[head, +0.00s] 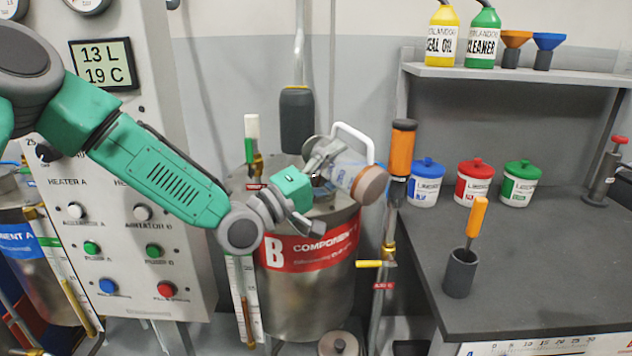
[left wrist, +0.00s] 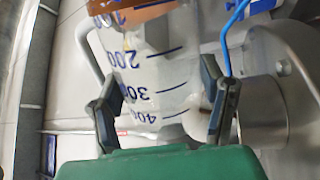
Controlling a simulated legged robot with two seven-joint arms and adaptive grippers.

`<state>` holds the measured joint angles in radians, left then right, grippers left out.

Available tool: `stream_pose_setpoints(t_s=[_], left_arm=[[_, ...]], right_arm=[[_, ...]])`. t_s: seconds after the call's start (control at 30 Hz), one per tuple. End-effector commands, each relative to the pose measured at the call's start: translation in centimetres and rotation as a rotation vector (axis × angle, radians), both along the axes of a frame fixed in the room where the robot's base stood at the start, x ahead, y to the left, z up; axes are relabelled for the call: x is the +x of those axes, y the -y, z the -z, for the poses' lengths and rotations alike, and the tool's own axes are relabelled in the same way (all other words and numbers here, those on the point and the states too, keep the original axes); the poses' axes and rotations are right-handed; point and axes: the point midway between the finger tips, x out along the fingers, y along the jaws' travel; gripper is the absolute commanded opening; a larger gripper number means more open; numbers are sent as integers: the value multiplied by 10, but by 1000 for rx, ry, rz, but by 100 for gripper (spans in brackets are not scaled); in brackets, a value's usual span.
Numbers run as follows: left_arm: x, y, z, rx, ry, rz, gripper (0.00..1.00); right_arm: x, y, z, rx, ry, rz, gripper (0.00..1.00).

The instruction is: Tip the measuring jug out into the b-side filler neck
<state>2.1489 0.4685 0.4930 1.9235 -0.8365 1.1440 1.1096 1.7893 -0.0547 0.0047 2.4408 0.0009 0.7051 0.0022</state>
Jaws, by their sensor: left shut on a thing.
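The clear measuring jug (head: 347,173) is held above the drum marked B (head: 312,290), tilted far over, with its brown end (head: 371,184) to the right and slightly lower. Its white handle (head: 357,138) points up. My left gripper (head: 322,165) is shut on the jug. In the left wrist view, fingers of the left gripper (left wrist: 168,105) grip both sides of the graduated wall (left wrist: 160,70); brown shows at the top edge. A steel cylindrical fitting (left wrist: 265,112) stands beside the jug there; I cannot tell if it is the b-side filler neck. My right gripper is out of view.
A control cabinet (head: 150,200) stands left of the drum. An orange-topped pump handle (head: 403,150) rises right of it. The dark bench (head: 540,260) holds several lidded tubs (head: 474,182) and a cup with an orange-handled tool (head: 461,272). A shelf (head: 500,72) carries bottles.

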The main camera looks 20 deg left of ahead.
Motion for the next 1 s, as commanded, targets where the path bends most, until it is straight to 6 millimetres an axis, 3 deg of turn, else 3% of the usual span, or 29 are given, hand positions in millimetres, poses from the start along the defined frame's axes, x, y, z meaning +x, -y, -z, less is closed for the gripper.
stream_pose_setpoints(t_s=[0.23,0.63,1.0], left_arm=[[0,8,-3,0,-2,2,25],[2,-4,-2,-29,-15,1,25],[3,0,-4,-37,-22,2,25]], right_arm=[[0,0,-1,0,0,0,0],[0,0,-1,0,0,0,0],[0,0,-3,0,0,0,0]])
